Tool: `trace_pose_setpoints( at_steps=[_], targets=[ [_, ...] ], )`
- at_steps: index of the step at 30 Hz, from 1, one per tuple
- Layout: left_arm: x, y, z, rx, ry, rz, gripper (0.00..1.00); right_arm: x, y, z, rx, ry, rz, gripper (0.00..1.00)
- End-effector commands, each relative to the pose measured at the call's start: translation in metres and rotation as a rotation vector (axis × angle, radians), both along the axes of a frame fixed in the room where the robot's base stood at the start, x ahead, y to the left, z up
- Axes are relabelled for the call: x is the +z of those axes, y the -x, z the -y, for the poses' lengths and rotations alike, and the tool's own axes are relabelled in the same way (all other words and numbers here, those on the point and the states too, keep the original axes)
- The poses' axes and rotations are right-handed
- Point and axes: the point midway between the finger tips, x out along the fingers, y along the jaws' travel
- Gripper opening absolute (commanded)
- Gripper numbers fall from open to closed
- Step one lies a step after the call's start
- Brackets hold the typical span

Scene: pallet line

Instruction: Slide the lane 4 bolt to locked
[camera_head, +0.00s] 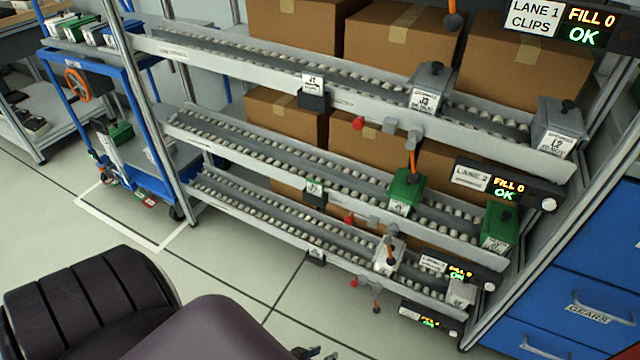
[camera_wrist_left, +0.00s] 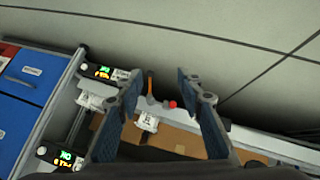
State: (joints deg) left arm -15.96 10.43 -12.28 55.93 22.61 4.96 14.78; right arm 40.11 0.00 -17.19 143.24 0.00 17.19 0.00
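The lane 4 bolt (camera_head: 376,293) is a small grey piece with an orange-and-dark handle on the lowest rail of the rack. A red knob (camera_head: 354,283) sits just left of it. In the left wrist view the bolt's orange handle (camera_wrist_left: 150,82) and the red knob (camera_wrist_left: 172,104) appear between the fingers, beyond the tips. My left gripper (camera_wrist_left: 160,84) is open and empty, apart from the bolt. In the head view only bits of its tips (camera_head: 312,353) show at the bottom edge, lower left of the bolt. My right gripper is not in view.
The lane 4 display (camera_head: 430,319) stands right of the bolt. Similar bolts and red knobs sit on the rails above. Blue drawers (camera_head: 580,290) are at right. Floor (camera_head: 240,275) before the rack is clear.

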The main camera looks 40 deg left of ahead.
Motion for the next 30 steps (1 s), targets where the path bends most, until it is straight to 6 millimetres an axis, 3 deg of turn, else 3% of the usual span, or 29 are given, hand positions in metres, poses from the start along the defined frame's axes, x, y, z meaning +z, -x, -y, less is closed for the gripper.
trace_pose_setpoints(
  at_steps=[3,9,26,30],
  targets=[
    [0.007,0.009,0.003,-0.027,-0.021,-0.025,0.35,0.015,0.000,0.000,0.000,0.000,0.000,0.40],
    [0.006,0.017,0.004,-0.049,-0.039,-0.046,0.35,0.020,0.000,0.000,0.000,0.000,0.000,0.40],
    [0.006,0.018,0.004,-0.050,-0.040,-0.047,0.35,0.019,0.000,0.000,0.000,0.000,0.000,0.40],
    [0.018,0.017,0.004,-0.050,-0.040,-0.046,0.35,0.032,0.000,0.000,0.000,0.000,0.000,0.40]
  ],
)
